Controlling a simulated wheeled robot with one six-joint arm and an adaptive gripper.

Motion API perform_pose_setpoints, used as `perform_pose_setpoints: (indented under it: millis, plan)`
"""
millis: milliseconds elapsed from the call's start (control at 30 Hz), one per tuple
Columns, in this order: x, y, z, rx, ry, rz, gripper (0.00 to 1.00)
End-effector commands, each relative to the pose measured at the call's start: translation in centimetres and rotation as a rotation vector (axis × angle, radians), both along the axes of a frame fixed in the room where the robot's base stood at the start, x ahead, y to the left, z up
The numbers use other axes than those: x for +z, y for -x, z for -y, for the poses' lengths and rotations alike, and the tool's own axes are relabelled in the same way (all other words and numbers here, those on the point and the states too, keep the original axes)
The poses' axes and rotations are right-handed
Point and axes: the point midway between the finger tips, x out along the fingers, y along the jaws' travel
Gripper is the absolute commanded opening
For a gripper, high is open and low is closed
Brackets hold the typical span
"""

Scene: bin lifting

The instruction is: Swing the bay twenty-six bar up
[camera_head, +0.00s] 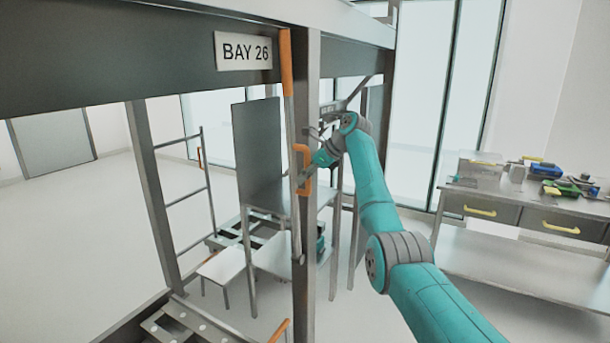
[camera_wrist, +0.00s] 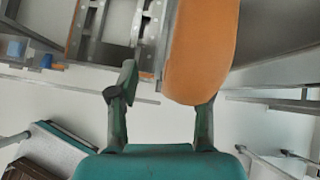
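The BAY 26 sign (camera_head: 243,50) is on the dark upper beam. Beside it a long bar (camera_head: 293,125) with an orange upper part hangs almost straight down along the grey post. An orange handle (camera_head: 304,169) sticks out about midway down the bar. My gripper (camera_head: 312,165) is at this handle from the right; its fingertips are small and partly hidden there. In the wrist view my gripper (camera_wrist: 168,85) has its fingers apart. The orange handle (camera_wrist: 200,50) covers the right fingertip, and a gap shows between the handle and the left finger.
A grey post (camera_head: 307,90) stands right behind the bar. Behind are a grey panel (camera_head: 257,150), a white stool (camera_head: 222,265) and a ladder-like frame (camera_head: 186,198). A workbench (camera_head: 525,215) with tools stands at the right. Open floor lies at the left.

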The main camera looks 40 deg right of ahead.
Motion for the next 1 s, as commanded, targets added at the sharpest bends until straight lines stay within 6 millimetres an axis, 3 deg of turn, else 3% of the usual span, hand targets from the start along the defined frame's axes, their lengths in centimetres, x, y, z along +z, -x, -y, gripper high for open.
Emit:
perform_pose_setpoints:
  millis: [367, 800, 1000]
  plan:
    - [1.1, 0.8, 0.5, 0.0, 0.001, 0.003, 0.47]
    - [6.9, 6.0, 2.8, -0.001, 0.002, 0.002, 0.47]
    - [8.3, 7.3, 3.4, -0.001, 0.001, 0.0, 0.47]
